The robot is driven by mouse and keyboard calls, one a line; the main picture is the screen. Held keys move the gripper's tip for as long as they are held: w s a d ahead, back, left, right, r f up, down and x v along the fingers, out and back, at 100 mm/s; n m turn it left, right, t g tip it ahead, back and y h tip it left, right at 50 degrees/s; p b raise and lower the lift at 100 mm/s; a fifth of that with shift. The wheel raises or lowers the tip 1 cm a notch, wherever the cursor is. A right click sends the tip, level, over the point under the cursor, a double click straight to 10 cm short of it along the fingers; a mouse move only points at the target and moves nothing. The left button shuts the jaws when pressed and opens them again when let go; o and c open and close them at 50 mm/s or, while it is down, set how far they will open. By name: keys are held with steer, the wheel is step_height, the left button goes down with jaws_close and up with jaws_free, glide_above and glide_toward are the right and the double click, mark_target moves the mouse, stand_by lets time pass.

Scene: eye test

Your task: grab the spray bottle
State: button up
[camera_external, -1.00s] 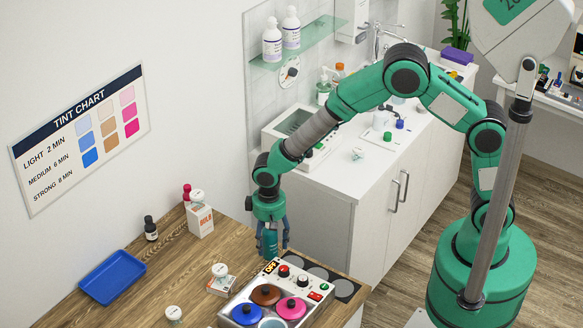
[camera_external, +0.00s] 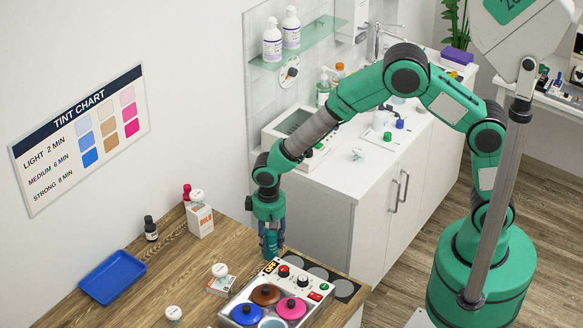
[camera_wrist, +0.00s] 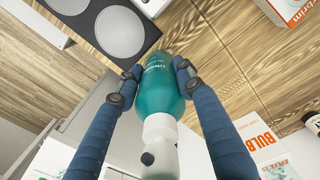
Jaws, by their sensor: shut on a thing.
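The spray bottle (camera_wrist: 157,98) has a teal body and a white top, and sits between the two blue fingers of my gripper (camera_wrist: 154,77) in the wrist view. Both fingertips press on its sides. In the external view, my gripper (camera_external: 271,240) points down at the back edge of the wooden counter, shut around the bottle, which the fingers mostly hide. I cannot tell whether the bottle's base touches the counter.
A control box with coloured pots (camera_external: 265,297) stands just in front of my gripper. A dark plate with grey discs (camera_external: 343,287) lies to the right. Small boxes (camera_external: 200,221) and a blue tray (camera_external: 112,276) are to the left. A white cabinet (camera_external: 345,220) stands behind.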

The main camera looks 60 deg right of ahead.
mark_target(271, 232)
steer(key=shift+r, duration=0.5)
step_height(271, 232, up, 3)
steer(key=shift+s+f+p, duration=0.1)
steer(key=shift+s+p, duration=0.05)
steer(key=shift+p, duration=0.15)
steer(key=s+d, duration=0.3)
steer(key=s, duration=0.4)
steer(key=s+d+r, duration=0.1)
steer(key=s+d, duration=0.2)
steer(key=s, duration=0.4)
steer(key=shift+s+d+p, duration=0.15)
steer(key=shift+d+p, duration=0.2)
steer(key=shift+p, duration=0.1)
